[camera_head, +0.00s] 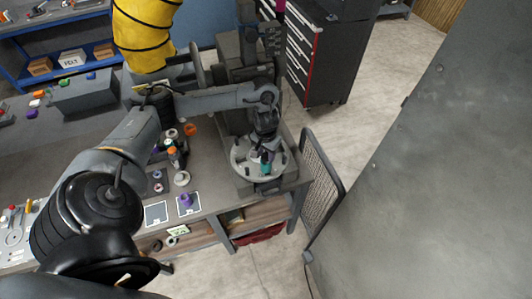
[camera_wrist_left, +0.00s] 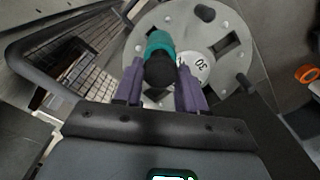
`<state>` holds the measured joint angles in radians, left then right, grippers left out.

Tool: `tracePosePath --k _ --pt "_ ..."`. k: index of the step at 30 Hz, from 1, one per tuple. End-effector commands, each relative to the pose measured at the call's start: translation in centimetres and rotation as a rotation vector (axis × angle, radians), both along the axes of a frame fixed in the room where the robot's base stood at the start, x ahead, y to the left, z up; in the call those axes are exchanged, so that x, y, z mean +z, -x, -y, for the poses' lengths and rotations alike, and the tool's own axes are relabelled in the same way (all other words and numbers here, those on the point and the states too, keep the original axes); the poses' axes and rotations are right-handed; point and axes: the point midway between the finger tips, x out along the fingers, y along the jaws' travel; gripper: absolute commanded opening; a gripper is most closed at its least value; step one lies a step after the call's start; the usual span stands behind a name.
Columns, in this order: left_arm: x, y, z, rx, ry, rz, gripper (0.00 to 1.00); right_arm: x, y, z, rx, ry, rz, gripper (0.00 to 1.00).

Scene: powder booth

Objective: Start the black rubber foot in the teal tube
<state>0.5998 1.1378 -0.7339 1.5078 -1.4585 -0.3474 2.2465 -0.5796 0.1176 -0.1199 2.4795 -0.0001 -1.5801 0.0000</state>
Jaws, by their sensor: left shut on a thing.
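My left gripper (camera_head: 264,146) is over the round grey plate (camera_head: 239,160) on the bench. In the left wrist view its purple fingers (camera_wrist_left: 160,88) are shut on the black rubber foot (camera_wrist_left: 160,70). The teal tube (camera_wrist_left: 159,43) is right beyond the foot and roughly in line with it. The tube also shows in the head view (camera_head: 266,168), below the gripper. The foot overlaps the tube's near end in the left wrist view, so I cannot tell whether it touches or enters the tube. I do not see my right gripper.
Black pegs (camera_wrist_left: 205,13) and dark slots surround the tube on the plate. A wire mesh panel (camera_head: 322,181) stands at the bench's right end. An orange ring (camera_wrist_left: 306,73) lies on the bench. A purple part (camera_head: 186,200) sits on a white-edged mat to the left.

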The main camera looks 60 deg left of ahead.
Motion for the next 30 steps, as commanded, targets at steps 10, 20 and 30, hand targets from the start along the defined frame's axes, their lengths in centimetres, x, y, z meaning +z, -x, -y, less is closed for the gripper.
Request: tracePosePath --k 10,20,30 --pt "-0.7 0.0 0.0 0.0 0.0 -0.001 0.12 -0.1 0.0 -0.1 -0.001 -0.003 0.001 0.43" --pt "-1.3 0.0 0.0 0.0 0.0 -0.001 0.12 -0.2 0.0 0.0 0.001 0.001 0.0 0.43" --pt "-1.7 0.0 0.0 0.0 0.0 0.0 0.54 -0.3 0.0 0.2 0.005 0.007 0.0 0.43"
